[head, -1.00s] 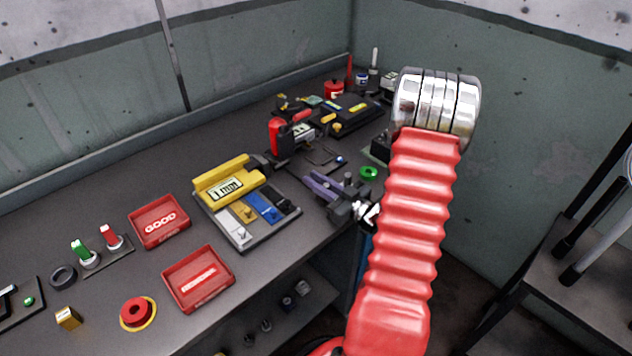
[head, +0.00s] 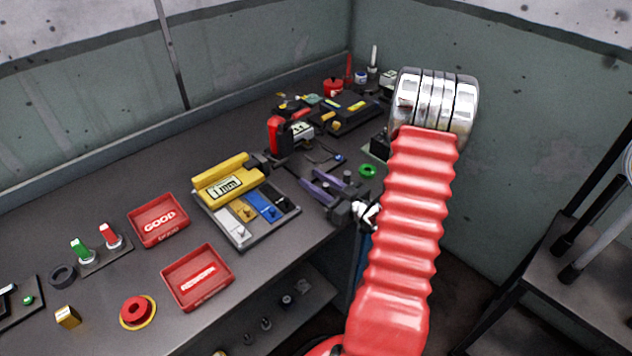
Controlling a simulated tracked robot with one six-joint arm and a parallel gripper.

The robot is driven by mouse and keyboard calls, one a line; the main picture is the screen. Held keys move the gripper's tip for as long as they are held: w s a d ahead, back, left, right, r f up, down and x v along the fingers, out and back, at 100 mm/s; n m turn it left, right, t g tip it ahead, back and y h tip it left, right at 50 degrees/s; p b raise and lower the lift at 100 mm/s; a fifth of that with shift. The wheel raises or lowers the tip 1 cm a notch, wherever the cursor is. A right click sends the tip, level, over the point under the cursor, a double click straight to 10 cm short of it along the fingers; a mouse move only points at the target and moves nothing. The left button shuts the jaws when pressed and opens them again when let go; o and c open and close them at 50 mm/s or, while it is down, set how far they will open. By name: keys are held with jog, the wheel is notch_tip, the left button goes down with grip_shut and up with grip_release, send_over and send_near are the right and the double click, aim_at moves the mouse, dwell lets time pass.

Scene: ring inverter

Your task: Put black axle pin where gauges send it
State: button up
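My gripper (head: 311,178) has purple fingers and hangs over the bench to the right of the yellow gauge. The fingers look apart, with nothing clear between them. I cannot make out the black axle pin; it may be hidden or too small. The yellow gauge (head: 222,186) reads about "1 mm" and sits on a grey base. A red-and-black gauge (head: 276,136) with a small display stands behind my gripper. A red tray marked GOOD (head: 145,212) lies left of the yellow gauge. A red tray marked REWORK (head: 178,300) is in front of it.
White, yellow and blue blocks (head: 265,206) sit on the gauge base. A green ring (head: 367,171) lies right of my gripper. Walls close the back and right.

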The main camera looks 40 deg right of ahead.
jog(key=s+d, duration=0.1)
jog(key=s, duration=1.2)
jog(key=shift+s+d+r, duration=0.25)
jog(key=shift+s+d, duration=0.1)
jog(key=shift+s, duration=0.05)
jog(key=shift+o, duration=0.3)
